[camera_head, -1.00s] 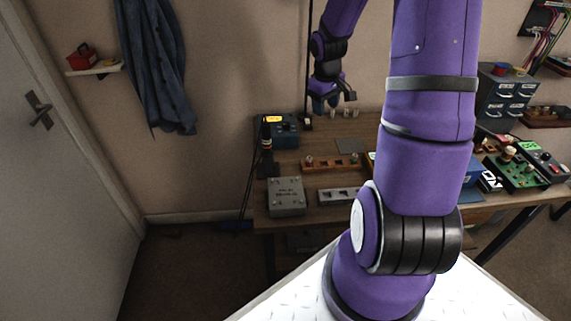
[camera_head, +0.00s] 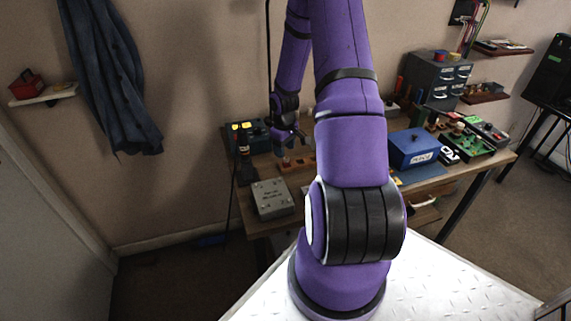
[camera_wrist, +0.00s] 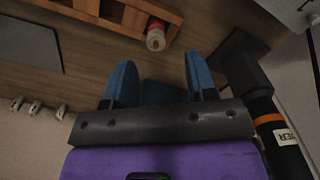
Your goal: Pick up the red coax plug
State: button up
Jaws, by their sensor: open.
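The red coax plug (camera_wrist: 156,34) sits in a wooden rack (camera_wrist: 125,14), with its pale end showing in the wrist view. In the head view the plug (camera_head: 286,160) is small, at the left end of the rack (camera_head: 302,165). My gripper (camera_wrist: 160,75) has two blue fingers, spread apart and empty. The plug lies beyond the fingertips, roughly in line with the gap between them. In the head view my gripper (camera_head: 289,145) hangs just above the rack's left end. My arm hides the rack's right part.
A grey metal box (camera_head: 272,198) stands in front of the rack. A dark blue device (camera_head: 247,134) is at the back left. In the wrist view a dark bottle-like thing with an orange band (camera_wrist: 268,118) stands close beside the right finger. A blue box (camera_head: 414,148) is to the right.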

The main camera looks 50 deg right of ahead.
aim_at(286, 157)
jog(key=shift+s+d+f, duration=0.1)
jog(key=shift+s+f, duration=0.05)
jog(key=shift+f, duration=1.2)
jog(key=shift+s+d+f, duration=0.1)
jog(key=shift+s+f, duration=0.05)
jog(key=shift+f, duration=1.15)
grip_shut()
